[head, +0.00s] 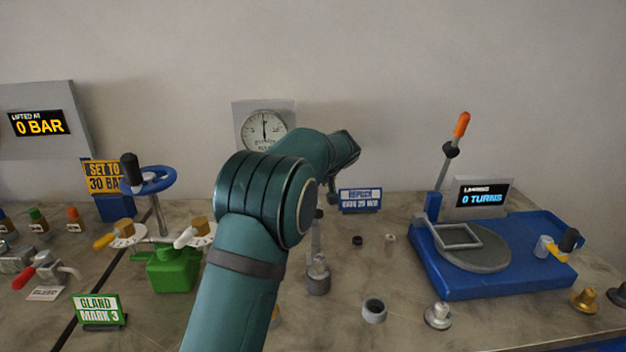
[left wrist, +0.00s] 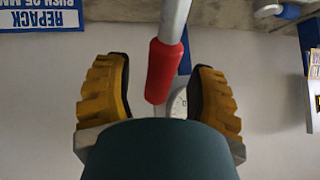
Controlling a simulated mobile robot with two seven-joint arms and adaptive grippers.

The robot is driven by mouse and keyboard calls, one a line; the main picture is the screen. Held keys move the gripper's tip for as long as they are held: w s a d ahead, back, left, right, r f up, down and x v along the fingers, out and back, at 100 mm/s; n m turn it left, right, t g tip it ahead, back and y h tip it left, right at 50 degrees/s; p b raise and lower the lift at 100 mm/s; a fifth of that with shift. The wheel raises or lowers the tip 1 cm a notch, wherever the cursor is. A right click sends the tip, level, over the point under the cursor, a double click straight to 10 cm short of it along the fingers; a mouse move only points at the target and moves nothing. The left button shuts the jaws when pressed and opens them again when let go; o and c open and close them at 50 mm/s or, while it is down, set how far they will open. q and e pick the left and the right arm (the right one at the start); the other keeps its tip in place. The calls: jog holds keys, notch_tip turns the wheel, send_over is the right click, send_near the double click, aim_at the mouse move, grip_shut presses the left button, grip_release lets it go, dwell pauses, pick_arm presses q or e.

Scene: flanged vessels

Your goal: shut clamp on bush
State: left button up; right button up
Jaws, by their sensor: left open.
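In the left wrist view my left gripper (left wrist: 159,78) is open, its yellow-padded fingers on either side of a red handle grip (left wrist: 163,70) on a grey bar. Gaps show between the pads and the grip. In the head view my teal left arm crosses the middle and hides this handle and most of the gripper. A grey upright post with a thick round foot (head: 318,276) shows just right of the arm; I cannot tell whether it belongs to the clamp. The bush cannot be made out for certain. My right gripper is out of view.
A blue REPACK sign (head: 360,200) stands behind. A loose grey ring (head: 374,311) and a metal knob (head: 438,316) lie at the front. A blue stand (head: 470,285) with a tall orange-tipped lever is right; a green valve body (head: 172,270) is left. A dial gauge (head: 264,129) hangs behind.

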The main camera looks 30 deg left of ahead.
pick_arm(q)
jog(key=v, duration=1.1)
jog(key=shift+s+r, duration=0.15)
jog(key=shift+r, duration=0.05)
jog(key=shift+d, duration=0.15)
